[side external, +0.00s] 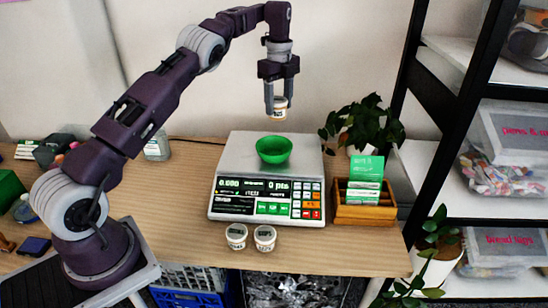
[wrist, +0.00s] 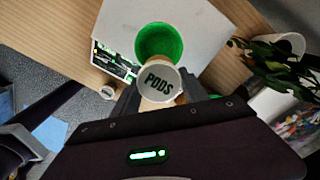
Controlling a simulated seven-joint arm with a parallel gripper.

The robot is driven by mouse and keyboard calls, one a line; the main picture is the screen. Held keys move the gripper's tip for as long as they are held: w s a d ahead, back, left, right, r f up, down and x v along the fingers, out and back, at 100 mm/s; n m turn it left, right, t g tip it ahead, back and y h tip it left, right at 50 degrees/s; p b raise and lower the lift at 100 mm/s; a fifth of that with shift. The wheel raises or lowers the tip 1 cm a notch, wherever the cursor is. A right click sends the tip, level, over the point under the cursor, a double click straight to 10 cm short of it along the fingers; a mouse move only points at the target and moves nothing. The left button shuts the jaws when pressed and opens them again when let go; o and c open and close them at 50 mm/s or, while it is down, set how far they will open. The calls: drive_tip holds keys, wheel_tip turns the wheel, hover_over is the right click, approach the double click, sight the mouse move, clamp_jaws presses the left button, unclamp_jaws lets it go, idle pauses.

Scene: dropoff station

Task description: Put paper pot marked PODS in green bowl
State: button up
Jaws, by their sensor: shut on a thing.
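The paper pot marked PODS (wrist: 159,84) is held between the fingers of my gripper (side external: 278,106). Its lid with the word PODS faces the wrist camera, and the pot also shows in the side view (side external: 280,108). My gripper is shut on it, pointing down, with the pot in the air above the scale. The green bowl (side external: 274,150) stands on the scale's plate, below the held pot in the side view. In the wrist view the pot covers part of the bowl (wrist: 158,40).
The scale (side external: 240,150) stands on the wooden table. Two other paper pots, one left (side external: 236,236) and one right (side external: 265,238), stand at the table's front edge. A wooden box (side external: 365,213) with green packs and a potted plant (side external: 365,125) are right of the scale.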

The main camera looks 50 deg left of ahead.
drive_tip(key=shift+a+f, duration=0.1)
drive_tip(key=shift+a, duration=0.55)
drive_tip(key=shift+a+f+m, duration=0.2)
drive_tip(key=shift+f+m, duration=0.1)
approach(275, 145)
drive_tip(key=s+d+f, duration=0.1)
drive_tip(key=f, duration=0.1)
drive_tip(key=s+d+f, duration=0.1)
drive_tip(key=f, duration=0.1)
drive_tip(key=s+d+f, duration=0.1)
drive_tip(key=f, duration=0.1)
drive_tip(key=shift+s+d+f, duration=0.1)
drive_tip(key=shift+d+f, duration=0.05)
drive_tip(key=shift+d, duration=0.2)
drive_tip(key=shift+f, duration=0.1)
drive_tip(key=o, duration=1.1)
